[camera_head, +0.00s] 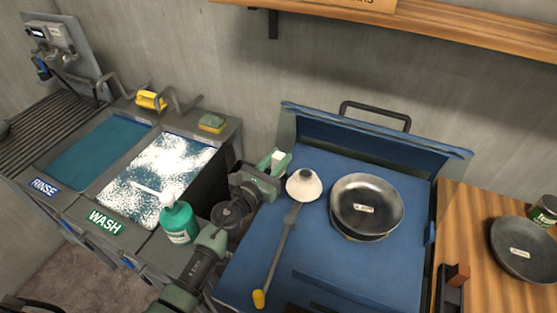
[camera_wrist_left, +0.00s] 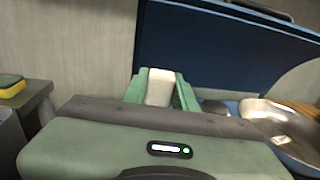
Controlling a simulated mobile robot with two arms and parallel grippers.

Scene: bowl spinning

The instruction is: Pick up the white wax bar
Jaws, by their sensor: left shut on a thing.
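The white wax bar (camera_head: 283,161) is a small pale block. My left gripper (camera_head: 272,164) is shut on it, above the back left part of the blue surface in the head view. In the left wrist view, the white wax bar (camera_wrist_left: 160,86) stands upright between the green fingers of my left gripper (camera_wrist_left: 161,93). The fingers cover its sides and lower part. My right gripper is not in view.
Right of the gripper lie a white-headed tool (camera_head: 303,184) with a long handle and a dark pan (camera_head: 366,204). A green bottle (camera_head: 178,222) stands left of my arm, beside the foamy wash basin (camera_head: 150,180). A raised blue lid (camera_head: 372,150) stands behind.

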